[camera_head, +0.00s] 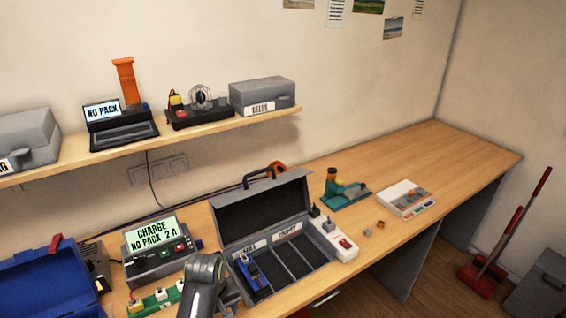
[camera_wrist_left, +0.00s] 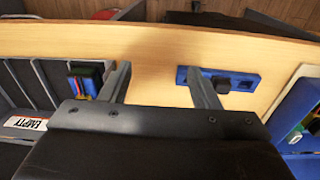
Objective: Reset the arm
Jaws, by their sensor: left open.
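My left gripper (camera_wrist_left: 156,72) is open in the left wrist view, with nothing between its fingers and bare wood behind them. My left arm (camera_head: 205,283) shows at the bottom centre of the head view, in front of the open grey case (camera_head: 262,205). A dark pack with coloured wires (camera_wrist_left: 88,80) sits in a case compartment beside the left-hand finger. The head view shows a blue and black pack (camera_head: 252,272) in the leftmost compartment. A blue board with black parts (camera_wrist_left: 225,80) lies by the other finger. My right gripper is out of view.
A charger (camera_head: 160,250) reading "NO PACK 2A" stands left of the case. A blue toolbox (camera_head: 50,285) is at the left. A white switch box (camera_head: 335,240) adjoins the case. A shelf (camera_head: 210,133) with devices runs above. The desk's right part is mostly clear.

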